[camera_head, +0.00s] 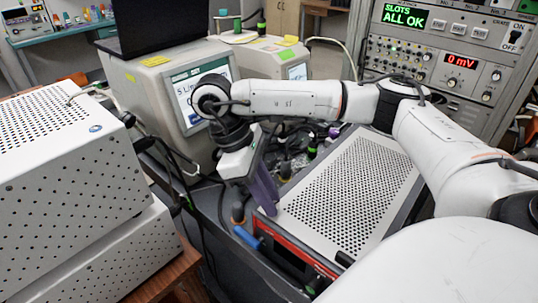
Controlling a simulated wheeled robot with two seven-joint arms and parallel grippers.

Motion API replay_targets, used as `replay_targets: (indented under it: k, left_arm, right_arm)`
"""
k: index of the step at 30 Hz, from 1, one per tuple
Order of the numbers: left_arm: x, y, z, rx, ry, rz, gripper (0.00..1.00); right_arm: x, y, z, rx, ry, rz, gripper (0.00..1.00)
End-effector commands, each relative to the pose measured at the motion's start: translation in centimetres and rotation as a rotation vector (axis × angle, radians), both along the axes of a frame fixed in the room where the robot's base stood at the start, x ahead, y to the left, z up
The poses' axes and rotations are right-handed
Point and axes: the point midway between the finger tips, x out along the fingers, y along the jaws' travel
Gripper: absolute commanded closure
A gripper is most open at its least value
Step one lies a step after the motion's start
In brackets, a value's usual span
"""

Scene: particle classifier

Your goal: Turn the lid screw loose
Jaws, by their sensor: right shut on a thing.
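The lid (350,195) is a grey perforated metal panel on top of a dark case with a red front edge. My right gripper (268,208) has purple fingers and points down at the lid's near left corner. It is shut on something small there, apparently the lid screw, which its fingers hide. I cannot tell how far the screw is turned. My left gripper is not in view.
A blue-handled tool (247,238) and a dark knob-like thing with an orange part (238,212) are close left of the fingertips. A white perforated box (70,165) stands at left. A screened instrument (165,90) and a rack (450,60) stand behind.

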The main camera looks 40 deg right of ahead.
Motion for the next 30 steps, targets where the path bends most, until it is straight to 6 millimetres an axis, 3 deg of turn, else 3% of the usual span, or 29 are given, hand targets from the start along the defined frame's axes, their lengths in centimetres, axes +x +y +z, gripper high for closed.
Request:
replay_targets:
  k: [15, 16, 19, 30]
  left_arm:
    - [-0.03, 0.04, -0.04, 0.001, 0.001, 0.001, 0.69]
    - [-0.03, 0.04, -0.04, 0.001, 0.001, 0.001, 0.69]
    - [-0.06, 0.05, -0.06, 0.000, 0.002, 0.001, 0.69]
    - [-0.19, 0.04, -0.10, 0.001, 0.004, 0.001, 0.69]
  right_arm:
    - [0.02, 0.05, -0.01, 0.001, -0.002, 0.020, 1.00]
    - [0.02, 0.05, -0.01, 0.001, -0.002, 0.020, 0.78]
    - [0.01, 0.04, 0.00, 0.001, -0.001, 0.018, 0.62]
    - [0.13, 0.13, 0.35, 0.000, -0.001, 0.019, 0.62]
